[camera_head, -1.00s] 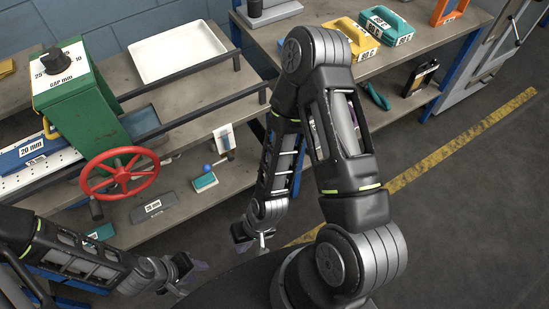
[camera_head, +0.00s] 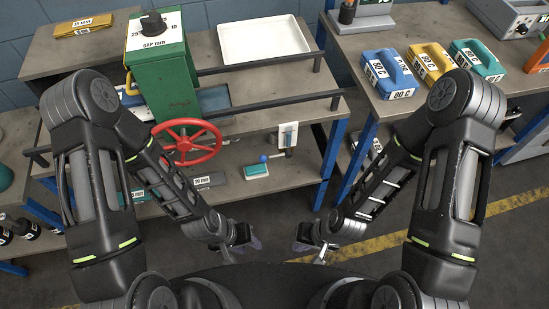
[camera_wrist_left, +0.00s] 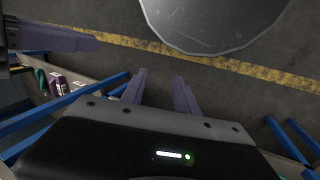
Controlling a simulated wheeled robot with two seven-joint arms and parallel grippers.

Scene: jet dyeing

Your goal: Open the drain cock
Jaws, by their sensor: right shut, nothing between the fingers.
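No part is labelled as a drain cock. A blue ball knob (camera_head: 264,158) on a short rod sits by the front edge of the lower shelf, right of the red handwheel; I cannot tell if it is the cock. A white plate with a dark lever (camera_head: 288,134) is just above it. My left gripper (camera_head: 243,238) is in front of and below the knob, apart from it. Its two purple fingers stand apart and empty in the left wrist view (camera_wrist_left: 160,76). My right gripper (camera_head: 306,239) is to its right, shut and empty; a purple finger shows in the left wrist view.
A red handwheel (camera_head: 186,142) sits on the green gap box (camera_head: 165,85). A teal and white block (camera_head: 256,171) lies below the knob. A white tray (camera_head: 264,38) is on the bench. Blue, yellow (camera_head: 430,62) and teal weights stand on the right table. Open floor lies between.

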